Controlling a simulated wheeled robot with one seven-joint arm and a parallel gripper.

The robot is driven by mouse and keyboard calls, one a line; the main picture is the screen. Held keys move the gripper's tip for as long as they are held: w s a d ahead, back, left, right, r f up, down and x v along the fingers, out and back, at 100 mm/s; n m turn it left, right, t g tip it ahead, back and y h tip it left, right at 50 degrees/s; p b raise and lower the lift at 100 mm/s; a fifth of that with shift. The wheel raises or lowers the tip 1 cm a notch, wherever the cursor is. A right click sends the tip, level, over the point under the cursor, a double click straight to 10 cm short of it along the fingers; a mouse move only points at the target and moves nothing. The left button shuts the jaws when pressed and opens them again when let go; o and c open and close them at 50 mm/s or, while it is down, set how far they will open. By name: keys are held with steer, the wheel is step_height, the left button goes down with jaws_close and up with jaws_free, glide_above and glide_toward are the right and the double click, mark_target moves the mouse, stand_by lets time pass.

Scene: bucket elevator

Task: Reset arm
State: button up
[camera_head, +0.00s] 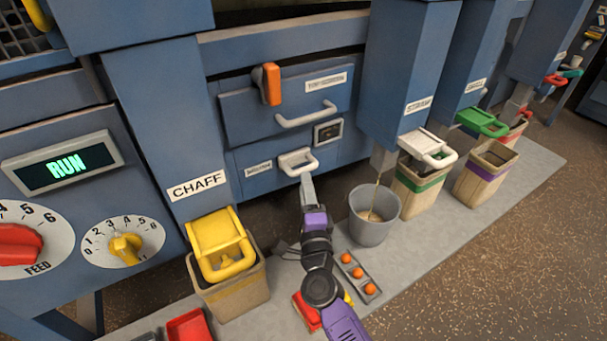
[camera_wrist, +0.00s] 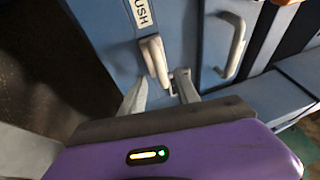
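My purple arm reaches up from the bottom of the head view. My gripper (camera_head: 307,180) is just below a white handle (camera_head: 297,161) on the lower blue drawer front. In the wrist view my gripper (camera_wrist: 160,80) has its two pale fingers spread apart, with a gap between them. The white handle (camera_wrist: 154,60) lies just ahead, near the fingertips. I cannot tell whether a finger touches it. Nothing shows held between the fingers.
An upper drawer (camera_head: 290,103) has an orange lever (camera_head: 271,84). A yellow chaff chute (camera_head: 219,247) stands left; a grey bucket (camera_head: 374,218) and a tray of orange balls (camera_head: 357,273) stand right. A green-striped bin (camera_head: 419,190) is farther right. The panel display (camera_head: 65,164) reads RUN.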

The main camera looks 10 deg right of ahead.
steer(key=shift+s+f, duration=0.15)
steer(key=shift+s, duration=0.75)
steer(key=shift+a, duration=0.1)
steer(key=s+r+n+t+y, duration=0.1)
steer(key=s+r+n, duration=0.3)
steer(key=r+n, duration=0.1)
steer(key=s+d+r+n+g+p, duration=0.2)
steer(key=s+n, duration=0.3)
steer(key=s, duration=0.9)
steer(key=s+d+r+n+g+p, duration=0.2)
steer(key=s+d+n+p, duration=0.1)
steer(key=s, duration=1.2)
steer(key=s+d+r+n+g+p, duration=0.2)
steer(key=s+n+p, duration=0.2)
steer(key=s, duration=1.1)
steer(key=n, duration=0.2)
steer(key=shift+d+r+n+y, duration=0.15)
steer(key=shift+d+n+y, duration=0.1)
steer(key=shift+n+y, duration=0.15)
